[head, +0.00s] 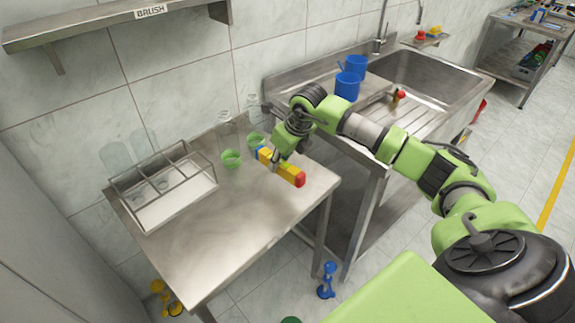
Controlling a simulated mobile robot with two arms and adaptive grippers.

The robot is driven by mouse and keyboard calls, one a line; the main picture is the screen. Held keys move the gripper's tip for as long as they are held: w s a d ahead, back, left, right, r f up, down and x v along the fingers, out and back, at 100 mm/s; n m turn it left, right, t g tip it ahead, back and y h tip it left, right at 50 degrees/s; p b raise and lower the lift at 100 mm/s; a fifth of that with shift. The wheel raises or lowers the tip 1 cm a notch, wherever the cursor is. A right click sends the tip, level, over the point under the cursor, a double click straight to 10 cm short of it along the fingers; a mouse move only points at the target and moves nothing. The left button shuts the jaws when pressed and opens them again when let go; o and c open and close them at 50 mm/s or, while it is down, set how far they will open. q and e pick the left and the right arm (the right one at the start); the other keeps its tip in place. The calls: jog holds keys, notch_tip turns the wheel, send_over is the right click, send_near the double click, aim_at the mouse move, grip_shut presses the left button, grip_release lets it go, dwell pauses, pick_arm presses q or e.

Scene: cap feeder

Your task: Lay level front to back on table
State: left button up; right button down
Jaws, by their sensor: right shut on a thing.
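The level (289,173) is a short yellow bar with a red end and a blue end. It is at the right part of the metal table (225,225), its red end toward the front right and its blue end toward the back left, so it lies at a slant in the picture. My right gripper (277,160) is shut on its middle from above. I cannot tell whether the level touches the table top. My left gripper is not in view.
The front of the table is clear. A sink (425,80) with blue cups (347,86) is at the right.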

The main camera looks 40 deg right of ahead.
jog(key=b+x, duration=0.1)
jog(key=x, duration=0.1)
jog(key=b+x, duration=0.2)
jog(key=shift+s+f, duration=0.1)
jog(key=shift+s, duration=0.15)
jog(key=shift+f+b, duration=0.75)
jog(key=shift+f, duration=0.45)
jog(key=shift+f+b, duration=0.4)
jog(key=shift+f, duration=0.05)
jog(key=c, duration=1.7)
grip_release()
jog(key=v, duration=1.2)
